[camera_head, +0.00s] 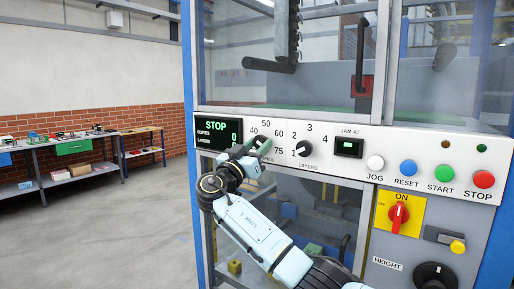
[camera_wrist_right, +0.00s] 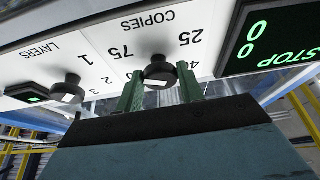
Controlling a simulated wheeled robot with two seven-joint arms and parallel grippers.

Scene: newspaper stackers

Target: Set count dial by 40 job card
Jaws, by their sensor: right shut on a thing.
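The copies dial (camera_wrist_right: 158,70) is a black knob with a white mark, set on the white control panel (camera_head: 340,130). In the right wrist view the green fingers of my right gripper (camera_wrist_right: 160,88) stand on either side of it and are shut on it. In the head view my right gripper (camera_head: 254,150) covers most of the dial, so its pointer setting cannot be read. The numbers 40, 50, 60 and 75 show around it; 25 shows in the wrist view. The display (camera_head: 218,131) reads STOP, copies 0, layers 0. No job card is seen. My left gripper is out of view.
The layers knob (camera_head: 302,148) is close right of my gripper. Further right are the JAM AT display (camera_head: 349,147), several coloured buttons, including the red STOP button (camera_head: 484,179), and a red ON switch (camera_head: 398,216). A workbench (camera_head: 75,142) stands far left, with open floor before it.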

